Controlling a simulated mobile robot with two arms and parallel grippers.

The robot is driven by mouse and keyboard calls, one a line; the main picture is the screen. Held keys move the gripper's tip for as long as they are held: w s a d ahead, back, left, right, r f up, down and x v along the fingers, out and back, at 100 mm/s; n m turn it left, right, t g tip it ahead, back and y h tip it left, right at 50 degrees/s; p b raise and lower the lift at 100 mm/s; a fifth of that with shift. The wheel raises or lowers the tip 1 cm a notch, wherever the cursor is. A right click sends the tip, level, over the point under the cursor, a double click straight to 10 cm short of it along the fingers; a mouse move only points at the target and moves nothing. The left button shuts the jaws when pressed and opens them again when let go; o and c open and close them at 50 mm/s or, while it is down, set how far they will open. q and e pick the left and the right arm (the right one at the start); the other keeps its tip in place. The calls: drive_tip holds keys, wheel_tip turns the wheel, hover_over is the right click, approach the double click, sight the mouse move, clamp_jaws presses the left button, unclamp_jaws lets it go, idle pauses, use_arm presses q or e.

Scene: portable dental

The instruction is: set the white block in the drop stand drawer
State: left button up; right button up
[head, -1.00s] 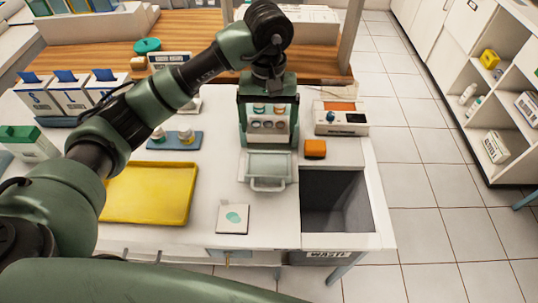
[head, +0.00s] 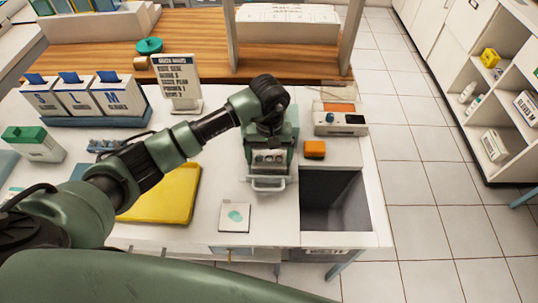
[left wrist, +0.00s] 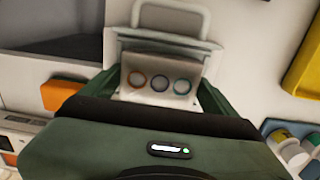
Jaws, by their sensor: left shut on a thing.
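The white block (head: 269,168) has three ring-like circles on its face, orange, grey and teal in the left wrist view (left wrist: 158,80). My left gripper (head: 269,153) is shut on it, with one green finger on each side. The block is at the pulled-out, pale drawer (head: 267,186), which has a loop handle at its front. The drawer also shows beyond the block in the left wrist view (left wrist: 164,33). I cannot tell whether the block touches the drawer floor. My arm and gripper hide most of the drop stand. My right gripper is not in view.
An orange block (head: 315,149) and an open waste bin (head: 336,200) lie to the right. A yellow tray (head: 165,195) is at the left, partly behind my arm. A white card with a teal spot (head: 235,217) lies in front.

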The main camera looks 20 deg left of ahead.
sight(269, 161)
use_arm(q)
drive_tip(key=shift+f, duration=0.1)
drive_tip(key=o, duration=1.3)
drive_tip(key=shift+r, duration=0.25)
drive_tip(key=shift+w+r, duration=0.1)
drive_tip(key=shift+r, duration=0.2)
wheel_tip(269, 161, up, 11)
drive_tip(key=b, duration=0.3)
drive_tip(key=shift+r, duration=0.1)
